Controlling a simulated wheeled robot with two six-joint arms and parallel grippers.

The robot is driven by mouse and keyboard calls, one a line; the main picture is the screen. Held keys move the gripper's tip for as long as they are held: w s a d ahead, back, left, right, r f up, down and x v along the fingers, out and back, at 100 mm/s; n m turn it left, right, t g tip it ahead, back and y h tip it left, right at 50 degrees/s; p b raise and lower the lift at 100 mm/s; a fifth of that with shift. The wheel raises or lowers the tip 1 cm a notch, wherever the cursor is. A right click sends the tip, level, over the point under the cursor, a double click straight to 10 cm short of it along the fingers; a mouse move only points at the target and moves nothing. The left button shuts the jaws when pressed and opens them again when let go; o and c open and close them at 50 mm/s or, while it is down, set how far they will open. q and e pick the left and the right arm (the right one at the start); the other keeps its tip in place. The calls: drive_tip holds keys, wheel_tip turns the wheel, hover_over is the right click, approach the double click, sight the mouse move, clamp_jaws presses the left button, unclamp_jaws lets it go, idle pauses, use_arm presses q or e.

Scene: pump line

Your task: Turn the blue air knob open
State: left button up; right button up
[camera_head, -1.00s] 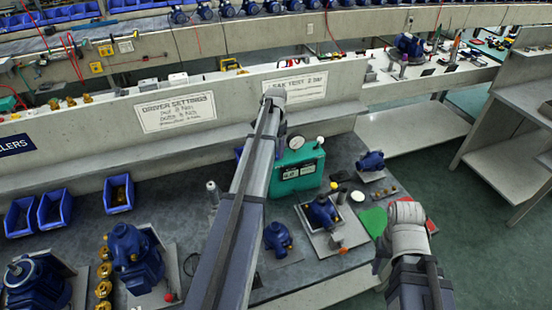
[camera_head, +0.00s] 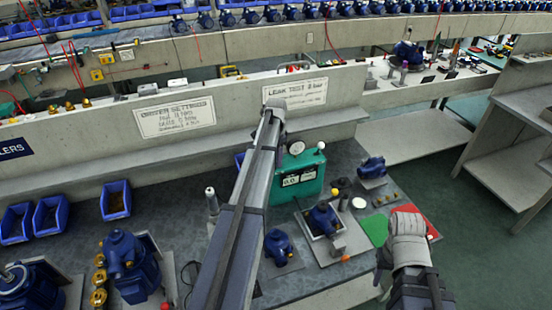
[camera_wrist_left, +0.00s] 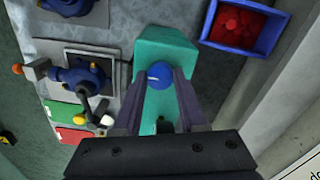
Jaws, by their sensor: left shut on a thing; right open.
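The blue air knob (camera_wrist_left: 159,74) is a round knob on the top of the green tester box (camera_wrist_left: 170,48) in the left wrist view. My left gripper (camera_wrist_left: 158,85) has one finger on each side of the knob and is shut on it. In the head view the green box (camera_head: 311,180) stands at the back of the bench, under the leak test sign. There the knob and my left gripper are hidden, with my left arm across the box's left side. My right gripper (camera_head: 384,285) is open, small and partly hidden by its wrist at the bench's front edge, apart from the box.
A blue pump (camera_head: 323,218) sits on a plate in front of the box, with a loose blue part (camera_head: 279,246) to its left. A green patch (camera_head: 375,230) and a red patch (camera_head: 432,229) lie to the right. A blue bin (camera_wrist_left: 246,27) with red contents is beside the box.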

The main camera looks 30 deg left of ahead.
use_arm(q)
clamp_jaws()
drive_tip(key=n, duration=0.8)
drive_tip(key=shift+n, duration=0.3)
drive_tip(key=n, duration=0.4)
drive_tip(key=shift+n, duration=2.6)
